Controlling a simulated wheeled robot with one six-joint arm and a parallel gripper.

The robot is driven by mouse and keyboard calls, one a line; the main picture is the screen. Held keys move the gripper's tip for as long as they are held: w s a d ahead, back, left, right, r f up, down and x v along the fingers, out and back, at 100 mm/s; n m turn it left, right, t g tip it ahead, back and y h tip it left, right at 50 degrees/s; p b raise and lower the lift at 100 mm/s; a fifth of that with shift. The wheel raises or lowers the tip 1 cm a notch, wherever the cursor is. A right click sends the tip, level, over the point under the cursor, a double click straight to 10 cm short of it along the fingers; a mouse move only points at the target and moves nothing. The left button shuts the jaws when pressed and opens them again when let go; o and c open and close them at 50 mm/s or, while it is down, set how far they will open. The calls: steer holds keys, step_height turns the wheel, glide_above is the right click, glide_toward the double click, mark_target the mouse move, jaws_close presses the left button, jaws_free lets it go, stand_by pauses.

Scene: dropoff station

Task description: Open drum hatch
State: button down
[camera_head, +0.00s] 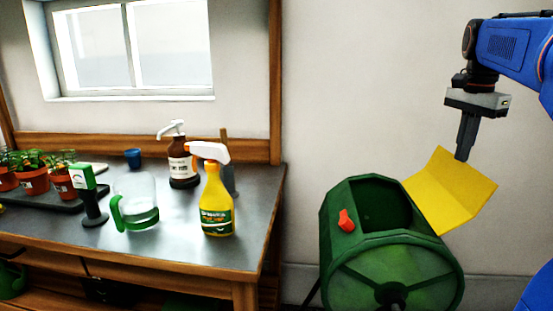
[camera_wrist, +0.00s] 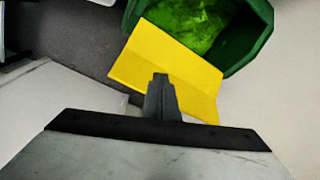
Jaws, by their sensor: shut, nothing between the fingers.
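The green drum (camera_head: 392,268) stands at the lower right in the head view, with a dark opening in its top. Its yellow hatch (camera_head: 452,190) is swung out to the right of the opening and stands tilted up, showing a bent panel. An orange-red latch (camera_head: 346,220) sits on the drum's left side of the opening. My gripper (camera_head: 463,156) is shut and empty, pointing down at the hatch's upper part; I cannot tell whether it touches. In the wrist view the fingers (camera_wrist: 161,78) lie over the yellow hatch (camera_wrist: 170,55), and green contents (camera_wrist: 185,22) show inside the drum.
A dark-topped workbench (camera_head: 175,245) fills the left, holding a yellow spray bottle (camera_head: 216,208), a brown pump bottle (camera_head: 183,165), a clear jug (camera_head: 136,200), a blue cup (camera_head: 133,158) and potted plants (camera_head: 32,180). The wall behind the drum is bare.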

steer(key=s+a+f+n+t, duration=0.1)
steer(key=s+a+f+n, duration=0.6)
steer(key=s+a+f, duration=0.2)
steer(key=s+a+f+n+t, duration=0.2)
steer(key=s+a+f+n, duration=0.6)
steer(key=a+f, duration=0.5)
step_height(320, 180, down, 5)
steer(key=s, duration=0.2)
steer(key=shift+s+a+t+y, duration=0.3)
steer(key=shift+a+y, duration=0.05)
steer(key=shift+y, duration=0.05)
steer(key=c, duration=2.1)
jaws_free()
steer(key=shift+s+a+f+n, duration=0.1)
steer(key=shift+s+f+n, duration=0.15)
steer(key=shift+f+n, duration=0.15)
